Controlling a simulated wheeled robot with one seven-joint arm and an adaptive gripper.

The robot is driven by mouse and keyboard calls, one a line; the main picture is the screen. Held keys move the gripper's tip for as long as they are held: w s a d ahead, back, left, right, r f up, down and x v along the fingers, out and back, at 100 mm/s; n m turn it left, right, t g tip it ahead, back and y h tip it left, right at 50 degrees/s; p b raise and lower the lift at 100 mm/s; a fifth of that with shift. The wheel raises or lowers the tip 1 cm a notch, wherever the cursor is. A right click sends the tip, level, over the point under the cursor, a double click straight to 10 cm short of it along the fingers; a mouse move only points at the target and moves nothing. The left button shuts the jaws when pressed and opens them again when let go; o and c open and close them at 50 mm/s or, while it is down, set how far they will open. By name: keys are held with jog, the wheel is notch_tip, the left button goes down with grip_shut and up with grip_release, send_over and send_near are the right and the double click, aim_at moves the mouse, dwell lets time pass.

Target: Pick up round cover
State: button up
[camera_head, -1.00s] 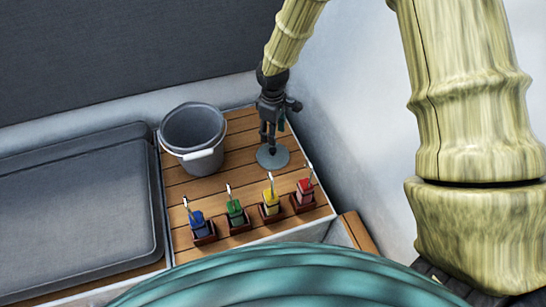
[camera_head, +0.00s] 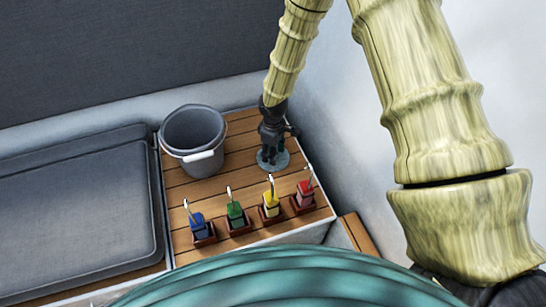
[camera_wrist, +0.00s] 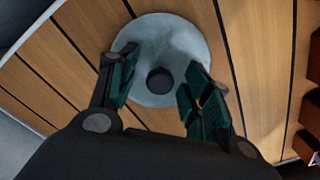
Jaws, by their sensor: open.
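The round cover (camera_head: 284,159) is a flat grey disc lying on the slatted wooden bench at its right back part. In the wrist view the round cover (camera_wrist: 165,33) shows a dark round knob (camera_wrist: 159,81) near its middle. My gripper (camera_head: 271,158) is right over the cover, pointing down. In the wrist view my open gripper (camera_wrist: 155,88) has one green-padded finger on each side of the knob, with gaps between. The fingers hide parts of the disc's left and right edges. I cannot tell how high the fingertips are above the disc.
A grey bucket (camera_head: 193,135) with a white handle stands left of the cover. In front stand blue (camera_head: 199,226), green (camera_head: 236,213), yellow (camera_head: 270,204) and red (camera_head: 305,193) items in small brown holders. A pale wall (camera_head: 345,130) rises close on the right. A grey cushion (camera_head: 70,215) lies left.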

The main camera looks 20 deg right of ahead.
grip_shut()
jog(key=shift+r, duration=0.15)
